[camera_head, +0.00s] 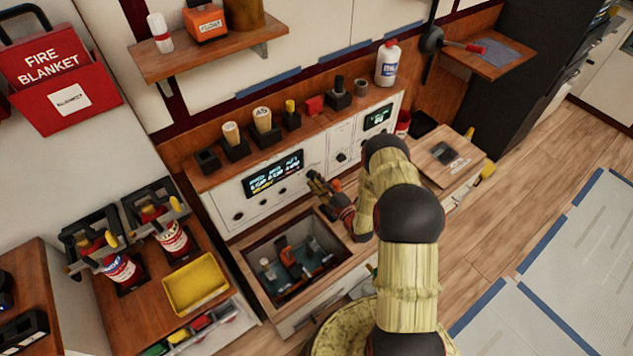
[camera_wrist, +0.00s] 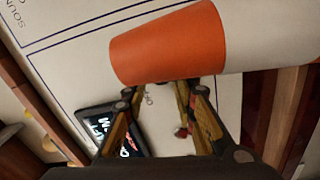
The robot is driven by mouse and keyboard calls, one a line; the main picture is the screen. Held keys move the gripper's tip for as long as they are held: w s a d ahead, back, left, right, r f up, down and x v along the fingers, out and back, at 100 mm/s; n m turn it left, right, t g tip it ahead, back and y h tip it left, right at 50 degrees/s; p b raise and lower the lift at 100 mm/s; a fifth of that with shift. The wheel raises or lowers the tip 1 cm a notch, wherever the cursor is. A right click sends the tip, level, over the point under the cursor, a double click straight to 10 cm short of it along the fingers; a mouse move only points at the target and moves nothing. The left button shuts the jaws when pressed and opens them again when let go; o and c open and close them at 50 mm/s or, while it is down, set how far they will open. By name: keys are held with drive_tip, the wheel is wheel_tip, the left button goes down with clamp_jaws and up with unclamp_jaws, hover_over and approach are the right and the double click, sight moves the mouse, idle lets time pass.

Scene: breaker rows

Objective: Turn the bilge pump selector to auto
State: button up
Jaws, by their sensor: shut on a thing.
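The control panel (camera_head: 252,207) is a white upright board with small dark knobs and lit displays. My gripper (camera_head: 316,180) reaches the panel just right of the larger display (camera_head: 274,174). In the wrist view my gripper (camera_wrist: 168,92) has its fingers drawn inward against the panel, apparently shut on the selector knob.
An open bin (camera_head: 246,268) with tools lies below the panel. Several holders with tools line the ledge (camera_head: 215,178) above, with a white bottle (camera_head: 387,63) at its right. A yellow tray (camera_head: 195,282) sits at left. A wooden board (camera_head: 440,160) lies to the right.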

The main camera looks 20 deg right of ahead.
drive_tip(key=shift+n, duration=1.1)
drive_tip(key=o, duration=1.2)
drive_tip(key=shift+c, duration=0.2)
drive_tip(key=s+d, duration=0.2)
drive_tip(key=s, duration=0.9)
drive_tip(key=shift+s+d, duration=0.15)
drive_tip(key=shift+s, duration=0.25)
drive_tip(key=shift+n, duration=0.3)
